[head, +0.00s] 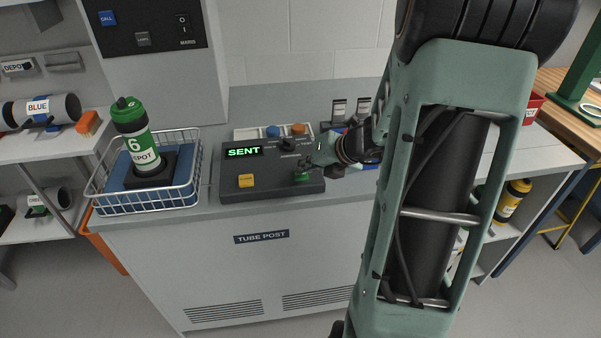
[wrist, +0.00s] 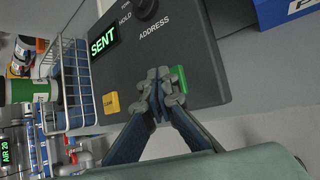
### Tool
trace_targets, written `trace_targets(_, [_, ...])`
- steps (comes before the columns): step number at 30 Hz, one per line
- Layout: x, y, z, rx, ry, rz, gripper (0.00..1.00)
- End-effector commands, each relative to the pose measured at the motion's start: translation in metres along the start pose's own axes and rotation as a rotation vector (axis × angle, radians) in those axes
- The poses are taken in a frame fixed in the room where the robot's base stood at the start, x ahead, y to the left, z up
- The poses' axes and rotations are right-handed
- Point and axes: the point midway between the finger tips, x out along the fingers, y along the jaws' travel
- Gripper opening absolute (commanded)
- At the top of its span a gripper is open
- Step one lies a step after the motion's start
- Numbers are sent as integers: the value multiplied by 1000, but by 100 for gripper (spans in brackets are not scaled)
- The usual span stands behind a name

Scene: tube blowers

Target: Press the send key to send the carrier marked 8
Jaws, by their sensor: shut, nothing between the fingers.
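The dark control panel (head: 268,178) sits on the tube post counter, and its display (head: 243,152) reads SENT in green. The green key (head: 301,177) is at the panel's right front; it also shows in the wrist view (wrist: 179,78). My gripper (head: 312,165) is shut and empty, with its fingertips at the green key; in the wrist view (wrist: 155,97) they overlap the key's left edge. I cannot tell whether they touch it. A yellow key (head: 246,181) is at the panel's left front. I see no carrier marked 8; a green and white carrier marked 6 DEPOT (head: 138,143) stands upright in the wire basket.
The wire basket (head: 105,205) with blue lining stands left of the panel. A black selector knob (head: 288,145) rises from the panel's back. A tray with blue and orange pieces (head: 245,133) lies behind it. The counter right of my arm (head: 510,150) is mostly clear.

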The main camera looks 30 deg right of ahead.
Motion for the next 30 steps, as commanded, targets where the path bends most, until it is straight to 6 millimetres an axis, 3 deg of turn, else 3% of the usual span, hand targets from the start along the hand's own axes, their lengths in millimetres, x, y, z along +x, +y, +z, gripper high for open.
trace_targets(23, [-13, 10, 9, 0, 1, 0, 0])
trace_targets(30, [-29, 21, 21, 0, 1, 0, 0])
